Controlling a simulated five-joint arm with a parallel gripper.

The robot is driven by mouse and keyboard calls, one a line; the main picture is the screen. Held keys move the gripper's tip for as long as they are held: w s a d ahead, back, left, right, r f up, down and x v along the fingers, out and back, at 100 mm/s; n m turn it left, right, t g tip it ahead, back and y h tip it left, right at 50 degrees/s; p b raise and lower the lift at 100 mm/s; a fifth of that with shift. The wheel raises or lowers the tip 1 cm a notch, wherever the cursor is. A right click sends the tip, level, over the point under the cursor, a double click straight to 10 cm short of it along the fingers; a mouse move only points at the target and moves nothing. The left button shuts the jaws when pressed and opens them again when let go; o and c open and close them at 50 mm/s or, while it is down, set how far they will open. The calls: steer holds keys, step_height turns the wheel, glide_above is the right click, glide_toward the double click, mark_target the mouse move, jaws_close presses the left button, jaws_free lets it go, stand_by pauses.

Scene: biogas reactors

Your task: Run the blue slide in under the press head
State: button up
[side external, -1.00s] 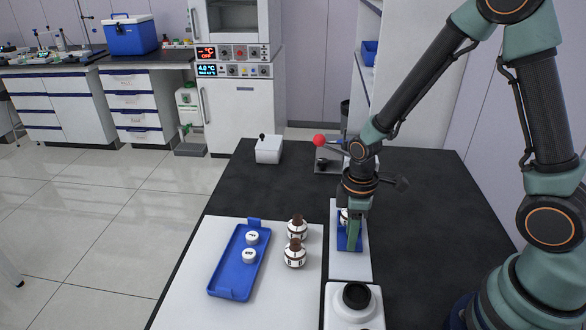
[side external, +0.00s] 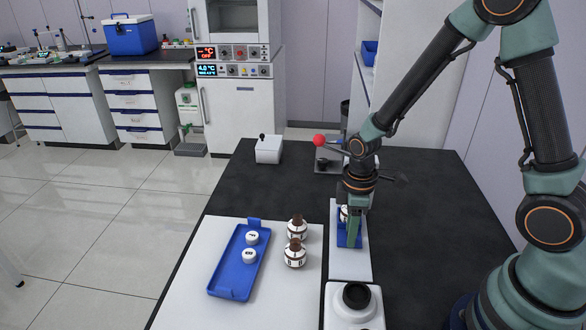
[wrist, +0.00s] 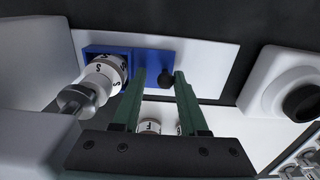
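The blue slide (side external: 344,240) lies on a white track (side external: 364,262) on the black bench. In the wrist view the slide (wrist: 146,54) has a dark knob (wrist: 166,77) on its plate and carries a white vial marked S (wrist: 107,72) at its left end. My gripper (side external: 353,236) is down over the slide. In the wrist view its green fingers (wrist: 160,78) stand apart on either side of the knob, with the right finger close to it; contact is unclear. The press (side external: 326,160), with a red-ball lever (side external: 319,140), stands beyond; my arm partly hides it. A metal cylinder (wrist: 78,98) overlaps the vial.
A blue tray (side external: 232,280) with two white-capped vials lies left on a white board (side external: 190,290). Two brown-topped bottles (side external: 296,257) stand between tray and track. A white device with a black top (side external: 354,310) sits at the track's near end. A white box (side external: 268,152) stands far left.

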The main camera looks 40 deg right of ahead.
steer(key=shift+w+d, duration=0.1)
steer(key=shift+d, duration=0.05)
steer(key=shift+a+r, duration=0.1)
steer(key=shift+a, duration=0.1)
steer(key=shift+s+r, duration=0.2)
steer(key=shift+r, duration=3.5)
steer(key=s+r+m+t, duration=0.2)
steer(key=r+m, duration=0.2)
steer(key=r, duration=0.3)
steer(key=s+d+r+m+t, duration=0.1)
steer(key=s+r+m+t, duration=0.1)
steer(key=r+m, duration=0.3)
step_height(320, 180, up, 4)
steer(key=shift+s+d+f+t, duration=0.2)
steer(key=shift+s+d+t, duration=0.1)
steer(key=shift+t, duration=0.5)
